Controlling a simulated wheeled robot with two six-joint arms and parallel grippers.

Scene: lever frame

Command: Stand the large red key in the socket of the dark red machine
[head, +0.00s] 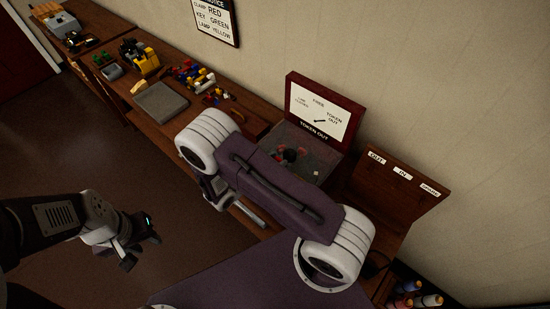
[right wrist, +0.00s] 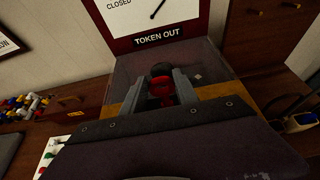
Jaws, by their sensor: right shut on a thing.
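The dark red machine (head: 342,88) stands against the wall, with a white dial face and a TOKEN OUT label; it also fills the top of the right wrist view (right wrist: 150,42). Its grey top lies in front of the dial. My right gripper (right wrist: 161,83) is over this top, its two grey fingers shut on the large red key (right wrist: 160,92). A dark round part shows just beyond the key. The socket and the key's lower end are hidden, so I cannot tell whether the key is in the socket. My left gripper (head: 142,250) hangs open and empty over the floor.
A wooden bench runs along the wall with a grey tray (head: 161,104), a yellow machine (head: 139,57) and several small coloured parts left of the machine. A wooden rack (head: 400,185) with labels stands close on its right. Bottles stand at the lower right.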

